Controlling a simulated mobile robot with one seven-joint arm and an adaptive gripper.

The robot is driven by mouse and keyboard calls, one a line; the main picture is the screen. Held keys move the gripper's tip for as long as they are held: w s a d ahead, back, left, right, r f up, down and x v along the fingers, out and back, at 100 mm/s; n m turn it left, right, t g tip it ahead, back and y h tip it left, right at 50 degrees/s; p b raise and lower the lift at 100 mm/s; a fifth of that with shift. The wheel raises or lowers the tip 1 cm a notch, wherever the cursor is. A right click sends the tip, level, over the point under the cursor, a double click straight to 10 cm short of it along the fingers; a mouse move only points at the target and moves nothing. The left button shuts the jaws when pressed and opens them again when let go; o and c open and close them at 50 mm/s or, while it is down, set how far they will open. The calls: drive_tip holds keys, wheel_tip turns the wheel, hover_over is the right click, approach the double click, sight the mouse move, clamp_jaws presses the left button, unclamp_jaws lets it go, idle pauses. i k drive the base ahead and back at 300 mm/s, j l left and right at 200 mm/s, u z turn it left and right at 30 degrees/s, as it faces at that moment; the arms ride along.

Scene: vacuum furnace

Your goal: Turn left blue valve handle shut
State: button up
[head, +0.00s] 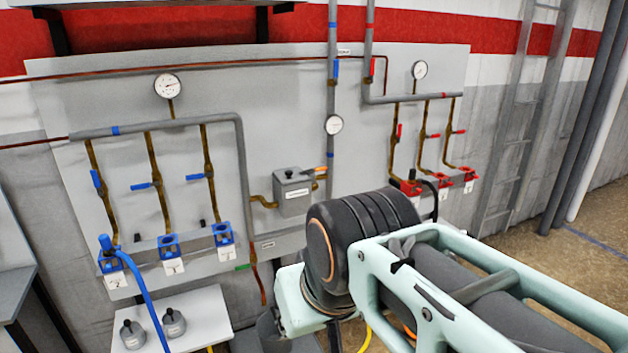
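Three blue valve handles sit on brown pipes at the left of the wall panel in the head view. The left blue valve handle (97,179) is steeply tilted, roughly in line with its pipe. The middle blue handle (141,186) and the right blue handle (196,177) lie across their pipes. My arm fills the lower right, in front of the panel and well to the right of the left handle. I cannot make out my gripper or its fingers; nothing of mine touches the blue handles.
Blue outlet blocks (168,246) stick out below the handles, with a blue hose (146,297) hanging from the left one. A white stand (186,326) with two grey fittings is below. Red valves (400,131) are at the right. The space before the left handle looks clear.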

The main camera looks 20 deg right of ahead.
sight(93, 173)
drive_tip(key=l+z, duration=0.2)
drive_tip(key=l, duration=0.35)
drive_tip(key=l+z, duration=0.15)
drive_tip(key=l, duration=0.45)
drive_tip(key=l+z, duration=0.2)
drive_tip(key=l, duration=0.35)
drive_tip(key=l+z, duration=0.2)
drive_tip(key=l, duration=0.4)
drive_tip(key=i+l+z, duration=0.15)
drive_tip(key=l, duration=0.35)
drive_tip(key=j+u, duration=0.1)
drive_tip(key=u, duration=0.7)
drive_tip(key=i+j+u, duration=0.2)
drive_tip(key=u, duration=0.2)
drive_tip(key=i+j+u, duration=0.25)
drive_tip(key=u, duration=0.15)
drive_tip(key=i+j+u, duration=0.2)
drive_tip(key=i+j, duration=0.15)
drive_tip(key=i+j+u, duration=0.15)
drive_tip(key=i, duration=0.35)
drive_tip(key=j, duration=0.1)
